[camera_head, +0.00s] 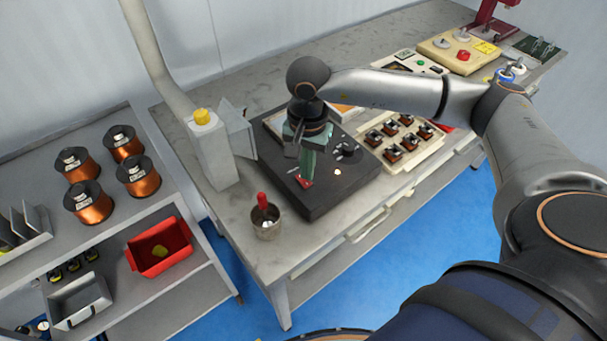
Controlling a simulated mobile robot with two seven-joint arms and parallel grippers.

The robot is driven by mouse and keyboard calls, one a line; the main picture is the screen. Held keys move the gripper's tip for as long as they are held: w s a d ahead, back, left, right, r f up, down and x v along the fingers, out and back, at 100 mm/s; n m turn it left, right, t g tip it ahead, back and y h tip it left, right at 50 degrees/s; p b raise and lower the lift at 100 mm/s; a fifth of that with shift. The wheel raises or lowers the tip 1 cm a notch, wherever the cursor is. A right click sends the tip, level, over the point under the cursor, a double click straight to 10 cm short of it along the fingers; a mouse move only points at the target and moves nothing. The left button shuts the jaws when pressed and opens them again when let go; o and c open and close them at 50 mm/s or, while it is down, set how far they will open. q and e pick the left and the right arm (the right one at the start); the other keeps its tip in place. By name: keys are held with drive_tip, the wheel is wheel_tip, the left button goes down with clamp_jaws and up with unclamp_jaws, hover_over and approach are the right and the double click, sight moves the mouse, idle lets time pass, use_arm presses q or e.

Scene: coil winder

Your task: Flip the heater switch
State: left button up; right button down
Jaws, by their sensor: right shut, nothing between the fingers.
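A black box-shaped unit (318,201) lies on the grey workbench (270,254). A red switch (304,183) sits on its top near the front left. A small glowing lamp (337,172) and a dark knob (347,150) are to the right of the switch. My right gripper (306,178) points down over the unit, its fingers shut and empty. The fingertips are at or just above the red switch and hide part of it. I cannot tell whether they touch it or which way it is set. My left gripper is not in view.
A grey post with a yellow button (201,117) stands left of the unit. A metal cup with a red-handled tool (266,222) is near the front edge. A tray of several small parts (411,148) lies to the right. Copper coils (139,176) stand on the left shelf.

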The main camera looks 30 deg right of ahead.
sight(307, 184)
drive_tip(key=shift+r+p, duration=1.25)
drive_tip(key=shift+r, duration=1.3)
